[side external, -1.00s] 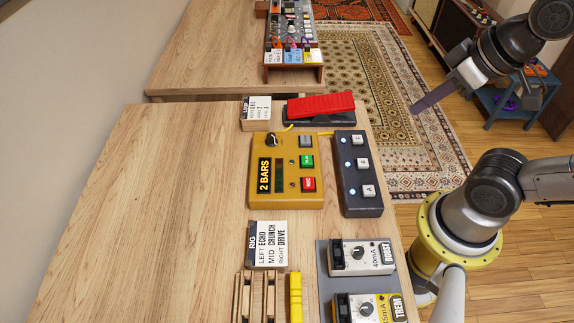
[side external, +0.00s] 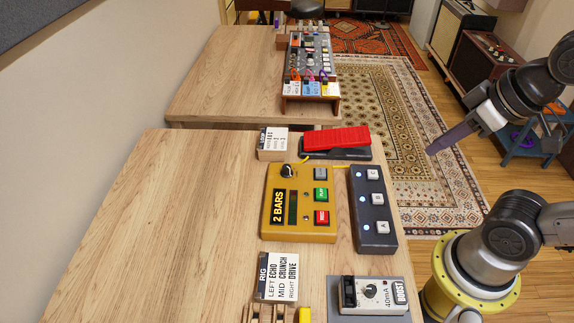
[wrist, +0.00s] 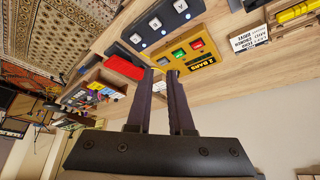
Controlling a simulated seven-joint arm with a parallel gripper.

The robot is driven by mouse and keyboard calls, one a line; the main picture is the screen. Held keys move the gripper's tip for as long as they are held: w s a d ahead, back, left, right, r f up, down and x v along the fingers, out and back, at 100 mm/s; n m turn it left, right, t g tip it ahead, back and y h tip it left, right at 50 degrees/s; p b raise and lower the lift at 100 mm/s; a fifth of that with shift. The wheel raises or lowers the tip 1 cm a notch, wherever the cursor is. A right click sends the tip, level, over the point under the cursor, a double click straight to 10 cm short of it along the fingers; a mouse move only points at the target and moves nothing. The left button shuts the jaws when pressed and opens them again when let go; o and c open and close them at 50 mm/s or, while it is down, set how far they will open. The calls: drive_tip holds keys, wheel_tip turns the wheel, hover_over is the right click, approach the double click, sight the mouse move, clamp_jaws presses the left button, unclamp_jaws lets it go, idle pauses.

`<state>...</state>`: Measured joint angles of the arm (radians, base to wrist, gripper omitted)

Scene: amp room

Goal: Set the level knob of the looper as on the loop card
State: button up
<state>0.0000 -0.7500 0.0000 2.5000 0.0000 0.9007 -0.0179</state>
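The looper (side external: 272,222) is a yellow box labelled "2 BARS" on the wooden table. Its level knob (side external: 289,171) is dark with a light top, at the box's far end; its exact pointer angle is too small to read. The looper also shows in the wrist view (wrist: 213,52), where a finger seems to cover the knob. The loop card (side external: 272,143) stands just beyond the looper, its print too small to read. My gripper (side external: 432,151) is off to the right of the table, away from the looper. In the wrist view its fingers (wrist: 160,72) are apart with nothing between them.
A dark footswitch box (side external: 373,212) sits right of the looper, and a red pedal (side external: 337,138) lies beyond it. The rig card (side external: 277,277) and a white BOOST pedal (side external: 371,294) are nearer. The table's left side (side external: 180,230) is clear.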

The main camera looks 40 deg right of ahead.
drive_tip(key=shift+o, duration=1.2)
drive_tip(key=shift+n, duration=0.3)
drive_tip(key=shift+o, duration=1.4)
drive_tip(key=w+r+n, duration=0.1)
drive_tip(key=r, duration=0.1)
drive_tip(key=w+r+n, duration=0.1)
drive_tip(key=shift+w+r, duration=0.3)
drive_tip(key=shift+r, duration=0.1)
drive_tip(key=n+g, duration=0.5)
drive_tip(key=n, duration=0.3)
hover_over(287, 166)
wheel_tip(287, 166, down, 11)
wheel_tip(287, 166, down, 14)
drive_tip(key=shift+a+f, duration=0.1)
